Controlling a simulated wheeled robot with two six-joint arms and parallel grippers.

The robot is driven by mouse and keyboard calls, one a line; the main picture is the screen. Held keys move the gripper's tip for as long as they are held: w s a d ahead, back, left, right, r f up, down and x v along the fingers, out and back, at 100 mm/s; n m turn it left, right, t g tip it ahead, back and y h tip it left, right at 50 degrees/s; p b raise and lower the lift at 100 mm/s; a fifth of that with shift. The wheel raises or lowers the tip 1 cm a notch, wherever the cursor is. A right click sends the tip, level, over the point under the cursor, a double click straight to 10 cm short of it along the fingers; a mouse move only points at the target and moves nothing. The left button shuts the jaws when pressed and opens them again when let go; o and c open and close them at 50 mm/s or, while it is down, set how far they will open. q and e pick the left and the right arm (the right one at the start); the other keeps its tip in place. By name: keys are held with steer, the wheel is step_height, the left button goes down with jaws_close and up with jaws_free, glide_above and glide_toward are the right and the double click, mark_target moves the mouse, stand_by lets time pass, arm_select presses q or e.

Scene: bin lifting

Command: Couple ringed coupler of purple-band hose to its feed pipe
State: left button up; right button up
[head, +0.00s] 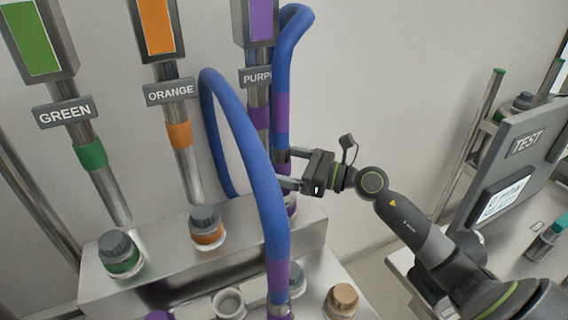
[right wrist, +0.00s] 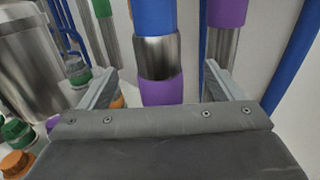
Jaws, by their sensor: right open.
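My right gripper (head: 284,168) is open, its fingers on either side of a blue hose (head: 281,60) with a purple band (head: 281,112). In the right wrist view the hose's silver coupler (right wrist: 156,58) stands between the open fingers (right wrist: 160,85), with purple (right wrist: 162,91) directly below it. I cannot tell whether the coupler has a ring. The purple feed pipe (head: 257,95) hangs behind and left of the hose; it shows in the right wrist view (right wrist: 220,45). Its lower end is hidden. My left gripper is not in view.
A nearer blue hose (head: 250,150) with a purple band (head: 278,272) arches across the front. Green (head: 107,187) and orange (head: 183,163) pipes hang left above capped ports on a metal block (head: 165,245). A TEST panel (head: 520,145) stands right.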

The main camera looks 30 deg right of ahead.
step_height(320, 180, up, 12)
steer(key=p, duration=1)
steer(key=shift+r, duration=0.1)
stand_by(0.4)
stand_by(0.7)
